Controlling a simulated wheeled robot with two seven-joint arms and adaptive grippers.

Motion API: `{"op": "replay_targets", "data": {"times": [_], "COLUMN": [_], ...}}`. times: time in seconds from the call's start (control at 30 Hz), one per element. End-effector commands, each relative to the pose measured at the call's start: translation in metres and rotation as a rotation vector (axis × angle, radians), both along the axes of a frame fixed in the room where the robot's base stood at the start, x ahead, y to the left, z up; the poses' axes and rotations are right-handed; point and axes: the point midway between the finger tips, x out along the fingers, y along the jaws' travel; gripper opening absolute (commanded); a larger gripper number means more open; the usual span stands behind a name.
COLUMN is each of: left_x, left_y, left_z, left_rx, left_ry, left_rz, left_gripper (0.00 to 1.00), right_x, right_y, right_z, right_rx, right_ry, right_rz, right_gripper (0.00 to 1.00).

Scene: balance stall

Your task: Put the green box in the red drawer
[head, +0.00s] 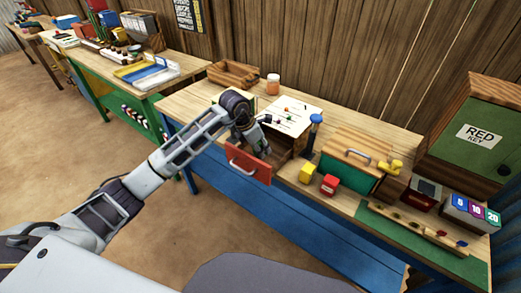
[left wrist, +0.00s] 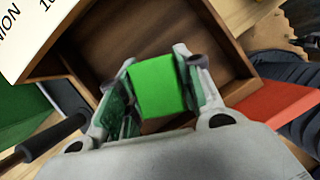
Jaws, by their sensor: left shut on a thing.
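The green box (left wrist: 157,86) is between the two fingers of my left gripper (left wrist: 160,92) in the left wrist view. The gripper is shut on it and holds it over the open drawer, whose brown inside (left wrist: 110,40) lies below. I cannot tell whether the box touches the drawer floor. In the head view the red drawer front (head: 249,163) with its pale handle is pulled out from the bench, and my left gripper (head: 262,138) reaches in just behind it. The box is hidden there by the gripper. My right gripper is not in view.
A blue-topped post (head: 315,130) and a green case with a wooden lid (head: 350,165) are close by. Floor in front is clear.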

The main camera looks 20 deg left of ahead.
Motion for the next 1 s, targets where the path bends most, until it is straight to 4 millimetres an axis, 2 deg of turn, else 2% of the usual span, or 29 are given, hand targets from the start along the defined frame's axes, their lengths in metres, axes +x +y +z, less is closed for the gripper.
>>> {"op": "replay_targets", "data": {"times": [0.17, 0.63, 0.67, 0.8, 1.0], "left_x": [0.000, 0.000, 0.000, 0.000, 0.000], "left_y": [0.000, 0.000, 0.000, 0.000, 0.000], "left_z": [-0.013, -0.017, -0.018, -0.017, -0.017], "left_rx": [0.000, 0.000, 0.001, 0.000, 0.000], "left_ry": [-0.001, -0.002, -0.001, -0.002, -0.001], "left_rz": [-0.001, -0.001, -0.001, -0.001, -0.001], "left_gripper": [0.10, 0.10, 0.36, 0.54, 0.57], "right_x": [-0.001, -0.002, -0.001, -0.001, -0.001], "right_y": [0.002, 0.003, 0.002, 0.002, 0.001], "right_z": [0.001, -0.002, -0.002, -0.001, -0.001], "right_rx": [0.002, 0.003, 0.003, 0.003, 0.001], "right_ry": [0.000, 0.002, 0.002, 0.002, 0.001], "right_rz": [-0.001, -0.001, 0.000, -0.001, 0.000], "right_gripper": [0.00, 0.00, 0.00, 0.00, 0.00]}}
